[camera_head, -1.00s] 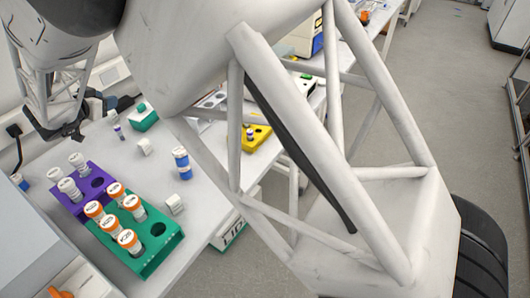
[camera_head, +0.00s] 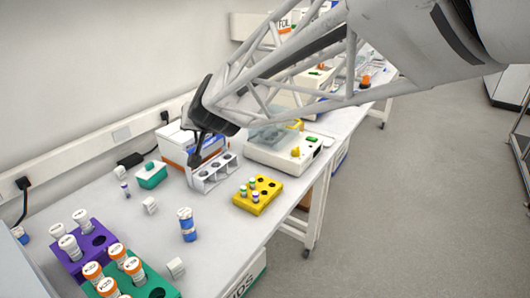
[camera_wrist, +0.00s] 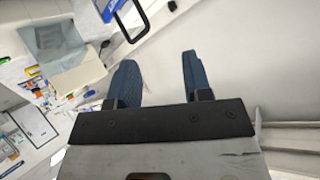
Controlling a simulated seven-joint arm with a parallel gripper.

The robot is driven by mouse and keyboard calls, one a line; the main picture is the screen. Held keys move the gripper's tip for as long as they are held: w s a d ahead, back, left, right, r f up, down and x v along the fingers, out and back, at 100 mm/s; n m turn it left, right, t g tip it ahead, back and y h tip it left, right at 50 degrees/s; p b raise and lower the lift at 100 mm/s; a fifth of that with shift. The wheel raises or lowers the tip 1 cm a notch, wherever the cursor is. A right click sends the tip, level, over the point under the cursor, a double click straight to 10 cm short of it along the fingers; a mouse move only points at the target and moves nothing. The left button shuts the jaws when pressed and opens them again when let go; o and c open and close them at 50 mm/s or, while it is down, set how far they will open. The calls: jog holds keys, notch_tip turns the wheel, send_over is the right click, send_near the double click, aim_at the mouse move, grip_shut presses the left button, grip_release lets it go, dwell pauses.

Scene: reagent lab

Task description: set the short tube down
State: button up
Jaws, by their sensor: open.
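My gripper (camera_head: 196,160) is raised over the back of the bench, near the grey rack. In the wrist view my gripper (camera_wrist: 154,80) has its two blue fingers spread apart with nothing between them. Several short tubes with pale caps (camera_head: 255,196) stand upright in the yellow rack (camera_head: 268,196), to the right of and below my gripper. A small tube with a purple band (camera_head: 125,190) stands on the bench to the left. I cannot tell which of these is the task's short tube.
A grey rack (camera_head: 208,180) with a white box behind it stands below my gripper. A white device (camera_head: 283,150) is right.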

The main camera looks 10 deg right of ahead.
jog(key=s+d+f+g+h, duration=0.1)
jog(key=s+d+f+g, duration=0.1)
jog(key=s+d, duration=0.5)
jog(key=s+d+f+g+h, duration=0.2)
jog(key=s+d, duration=0.5)
jog(key=s, duration=0.6)
jog(key=s+d+f+g+h, duration=0.1)
jog(key=s+d+f+g, duration=0.2)
jog(key=s+d, duration=0.5)
jog(key=shift+s+f+g+h, duration=0.3)
jog(key=shift+s+f+g, duration=0.1)
jog(key=shift+s, duration=0.75)
